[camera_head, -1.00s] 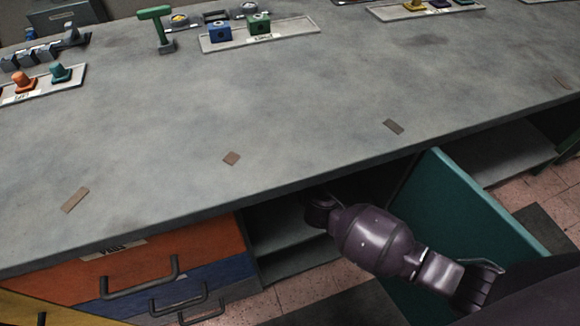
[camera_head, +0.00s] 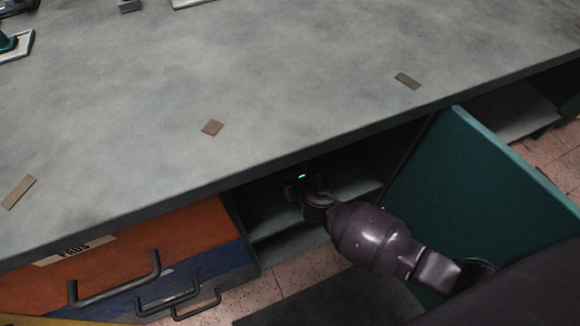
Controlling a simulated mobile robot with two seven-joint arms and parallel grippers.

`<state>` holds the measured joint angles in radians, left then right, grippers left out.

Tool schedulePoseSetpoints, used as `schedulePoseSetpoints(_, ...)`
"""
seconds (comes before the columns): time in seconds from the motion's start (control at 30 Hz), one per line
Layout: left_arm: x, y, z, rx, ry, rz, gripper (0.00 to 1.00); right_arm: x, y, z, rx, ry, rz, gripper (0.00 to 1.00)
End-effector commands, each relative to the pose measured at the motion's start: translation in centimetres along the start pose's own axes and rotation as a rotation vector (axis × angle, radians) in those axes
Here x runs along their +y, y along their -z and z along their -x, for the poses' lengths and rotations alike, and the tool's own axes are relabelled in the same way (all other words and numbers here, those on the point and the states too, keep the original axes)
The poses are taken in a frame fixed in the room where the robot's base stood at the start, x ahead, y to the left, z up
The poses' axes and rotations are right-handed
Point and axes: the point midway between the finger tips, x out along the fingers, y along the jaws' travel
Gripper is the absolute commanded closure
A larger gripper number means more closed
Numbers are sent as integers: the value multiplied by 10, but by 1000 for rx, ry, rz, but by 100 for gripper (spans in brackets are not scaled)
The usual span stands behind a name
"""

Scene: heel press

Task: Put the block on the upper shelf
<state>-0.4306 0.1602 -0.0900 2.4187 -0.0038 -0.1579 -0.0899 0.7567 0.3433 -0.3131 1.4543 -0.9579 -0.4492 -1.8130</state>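My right arm reaches from the lower right into the open cabinet under the bench. My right gripper (camera_head: 298,178) is at the cabinet opening beneath the bench edge, dark and shadowed, with a small green light showing. Its fingers and anything in them cannot be made out. The upper shelf (camera_head: 355,182) and a lower shelf (camera_head: 285,243) show inside the cabinet, partly hidden by my arm. No block can be made out. My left gripper is out of view.
The teal cabinet door (camera_head: 490,200) stands open to the right of my arm. Left of the opening are an orange drawer (camera_head: 190,228) and a blue drawer (camera_head: 225,268) with protruding black handles. The grey bench top (camera_head: 300,70) overhangs the cabinet and is mostly clear.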

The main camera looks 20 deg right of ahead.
Motion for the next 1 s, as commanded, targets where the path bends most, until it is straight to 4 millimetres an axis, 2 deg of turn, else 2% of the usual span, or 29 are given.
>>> schedulePoseSetpoints(0.17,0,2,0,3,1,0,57,0,-4,0,-5,-1,0,71)
schedulePoseSetpoints(0.37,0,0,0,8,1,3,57,0,2,-2,-3,0,1,71)
schedulePoseSetpoints(0.4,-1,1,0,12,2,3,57,0,1,-1,-2,0,1,36)
schedulePoseSetpoints(0.53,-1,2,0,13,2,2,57,0,1,-1,-3,0,1,16)
schedulePoseSetpoints(1.0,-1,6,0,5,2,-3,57,-3,-6,1,-5,0,1,15)
